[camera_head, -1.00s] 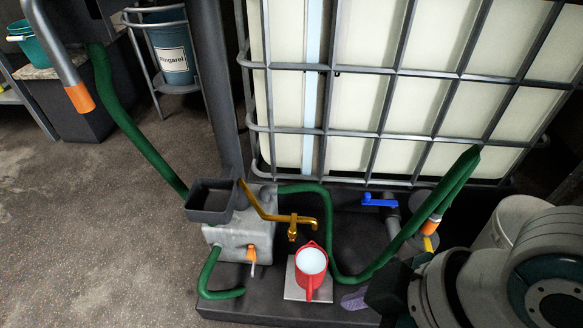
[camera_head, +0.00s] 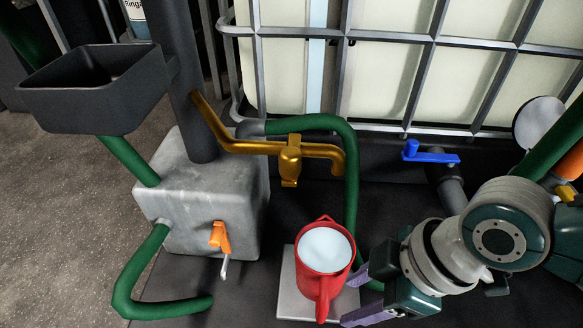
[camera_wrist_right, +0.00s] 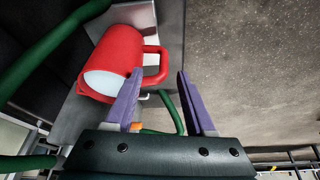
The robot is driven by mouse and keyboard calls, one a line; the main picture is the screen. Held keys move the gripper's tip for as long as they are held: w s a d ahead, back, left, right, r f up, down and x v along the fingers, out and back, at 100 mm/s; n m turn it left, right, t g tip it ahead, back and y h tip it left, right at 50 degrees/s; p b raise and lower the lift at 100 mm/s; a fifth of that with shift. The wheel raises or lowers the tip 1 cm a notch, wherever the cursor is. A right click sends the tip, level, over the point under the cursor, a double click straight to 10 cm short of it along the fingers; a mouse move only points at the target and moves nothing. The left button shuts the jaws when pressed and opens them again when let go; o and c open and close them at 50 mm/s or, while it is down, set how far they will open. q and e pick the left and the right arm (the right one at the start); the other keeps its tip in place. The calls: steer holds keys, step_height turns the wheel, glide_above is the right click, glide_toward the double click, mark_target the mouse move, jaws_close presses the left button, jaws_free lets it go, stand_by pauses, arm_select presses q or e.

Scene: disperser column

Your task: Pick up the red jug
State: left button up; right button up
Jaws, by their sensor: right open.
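The red jug (camera_head: 322,275) stands upright on a light square plate (camera_head: 290,290) below the golden tap (camera_head: 290,160). Its round top is pale bluish white inside. Its handle points toward the front, and also shows in the right wrist view, where the jug (camera_wrist_right: 112,60) appears sideways. My right gripper (camera_head: 350,299) is open just right of the jug, its purple fingers pointing at the handle side. In the right wrist view the handle shows beyond and partly between the fingertips (camera_wrist_right: 162,74). Whether a finger touches the jug, I cannot tell. My left gripper is out of view.
A grey block (camera_head: 205,195) with an orange valve (camera_head: 221,238) stands left of the jug. A green hose (camera_head: 350,190) runs close behind it. A blue valve handle (camera_head: 430,156) and the caged white tank (camera_head: 390,80) are at the back. A dark tray (camera_head: 95,95) is upper left.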

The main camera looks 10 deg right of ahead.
mark_target(322, 316)
steer(key=b+x, duration=0.5)
steer(key=x, duration=0.1)
steer(key=b+x, duration=0.3)
steer(key=shift+s+a+b, duration=0.3)
steer(key=shift+w+a+f+b, duration=0.15)
steer(key=shift+a+f+b, duration=0.1)
steer(key=shift+f+b, duration=0.15)
steer(key=shift+r, duration=0.15)
steer(key=c, duration=0.8)
jaws_close()
